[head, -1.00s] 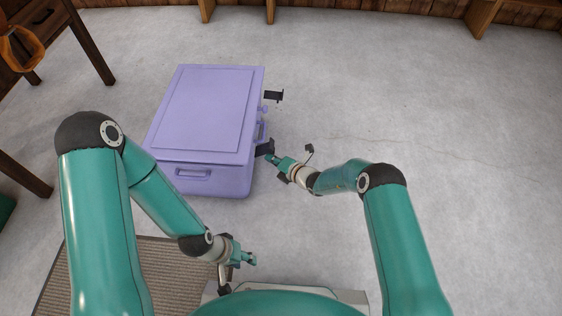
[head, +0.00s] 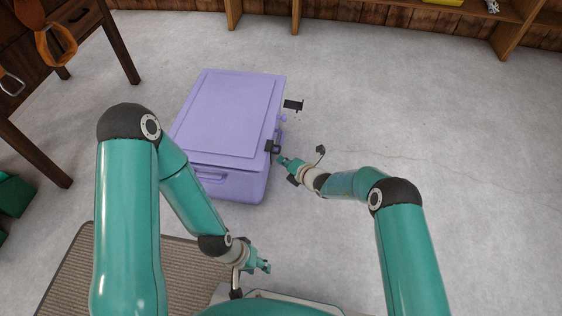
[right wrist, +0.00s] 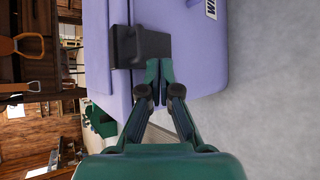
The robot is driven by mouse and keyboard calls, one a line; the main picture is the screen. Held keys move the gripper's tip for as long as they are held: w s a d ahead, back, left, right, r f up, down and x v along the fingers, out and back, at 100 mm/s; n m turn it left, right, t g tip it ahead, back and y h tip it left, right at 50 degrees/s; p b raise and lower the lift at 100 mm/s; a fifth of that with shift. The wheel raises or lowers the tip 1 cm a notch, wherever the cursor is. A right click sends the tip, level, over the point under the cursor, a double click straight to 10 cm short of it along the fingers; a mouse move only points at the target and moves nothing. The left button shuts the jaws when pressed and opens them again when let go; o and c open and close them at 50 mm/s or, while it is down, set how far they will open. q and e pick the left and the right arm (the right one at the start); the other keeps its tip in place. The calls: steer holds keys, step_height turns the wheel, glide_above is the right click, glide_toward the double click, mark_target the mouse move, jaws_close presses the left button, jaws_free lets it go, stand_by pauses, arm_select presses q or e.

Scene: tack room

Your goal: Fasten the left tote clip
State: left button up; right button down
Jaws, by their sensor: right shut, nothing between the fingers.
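The purple tote (head: 225,115) stands on the floor with its lid on. The left clip (head: 272,146) is black and sits at the near end of the tote's right side. In the right wrist view the clip (right wrist: 142,46) spans from the lid edge onto the wall, apparently flat against the tote. I cannot tell whether it is latched. The other black clip (head: 293,105) sticks out at the far end. My right gripper (head: 281,160) is shut and empty, its fingertips (right wrist: 159,66) right at the left clip; contact is unclear. My left gripper (head: 266,266) hangs low near my base, away from the tote.
A ribbed brown mat (head: 85,265) lies at the lower left. A dark wooden table (head: 125,50) stands at the left, with tack hanging near it. Wooden shelving (head: 510,30) lines the back. The floor right of the tote is clear.

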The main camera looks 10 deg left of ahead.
steer(key=shift+r, duration=0.25)
steer(key=shift+f, duration=0.1)
step_height(320, 180, down, 4)
steer(key=s+b, duration=0.2)
steer(key=s+r+p, duration=0.6)
steer(key=r, duration=0.2)
steer(key=shift+s+a+r, duration=0.15)
steer(key=shift+a+r, duration=0.1)
steer(key=shift+r, duration=0.05)
steer(key=shift+d, duration=0.1)
